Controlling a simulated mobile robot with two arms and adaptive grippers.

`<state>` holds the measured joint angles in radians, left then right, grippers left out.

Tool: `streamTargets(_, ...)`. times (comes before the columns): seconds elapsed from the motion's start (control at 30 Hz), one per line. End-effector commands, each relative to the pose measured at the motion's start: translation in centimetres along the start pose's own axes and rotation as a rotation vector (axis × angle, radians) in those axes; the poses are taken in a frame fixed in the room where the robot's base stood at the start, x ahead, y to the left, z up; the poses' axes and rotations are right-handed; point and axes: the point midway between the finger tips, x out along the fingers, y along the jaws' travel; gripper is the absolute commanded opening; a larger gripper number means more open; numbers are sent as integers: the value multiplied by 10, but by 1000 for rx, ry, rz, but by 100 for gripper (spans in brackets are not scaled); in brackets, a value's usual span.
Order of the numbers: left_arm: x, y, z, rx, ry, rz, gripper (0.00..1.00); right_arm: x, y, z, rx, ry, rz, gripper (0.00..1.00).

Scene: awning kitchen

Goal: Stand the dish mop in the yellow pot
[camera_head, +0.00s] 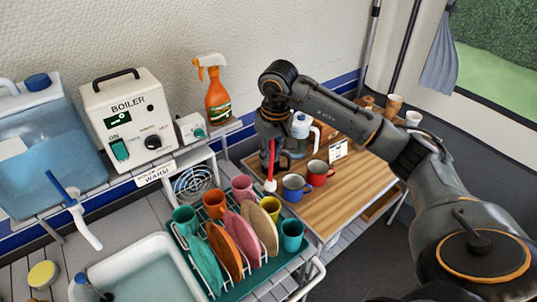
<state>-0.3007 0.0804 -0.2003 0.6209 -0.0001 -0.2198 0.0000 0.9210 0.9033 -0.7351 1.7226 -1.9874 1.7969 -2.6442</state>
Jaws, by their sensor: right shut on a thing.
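My right gripper (273,150) is shut on the dish mop (271,162), seen by its red handle and white lower end. The mop hangs nearly upright, white end down, beside the blue mug and above the back of the dish rack. A yellow cup-shaped vessel (270,206) stands at the rack's back right, just below the mop's end in the picture; the two look apart. A small round yellow thing (43,273) lies at the lower left; I cannot tell whether it is a pot. My left gripper is not in view.
The green dish rack (262,277) holds plates and several cups. A blue mug (294,188) and a red mug (319,172) stand on the wooden counter (335,200). The boiler (128,120) and an orange spray bottle (216,100) stand behind. A sink (140,270) is at front left.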

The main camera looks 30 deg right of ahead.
Motion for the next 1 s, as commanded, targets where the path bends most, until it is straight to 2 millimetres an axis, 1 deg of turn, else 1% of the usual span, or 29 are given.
streamTargets(0.1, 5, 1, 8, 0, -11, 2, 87, 9, -1, 1, 0, 0, -2, 0)
streamTargets(0.23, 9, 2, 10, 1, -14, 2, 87, 19, -1, 2, 0, -1, -1, 0)
streamTargets(0.57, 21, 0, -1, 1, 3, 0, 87, 45, 0, 6, 1, -1, 0, 0)
streamTargets(0.7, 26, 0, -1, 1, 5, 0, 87, 56, 0, 7, 0, -2, -1, 0)
streamTargets(1.0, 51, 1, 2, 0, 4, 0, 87, 82, 0, 10, 1, 0, 1, 0)
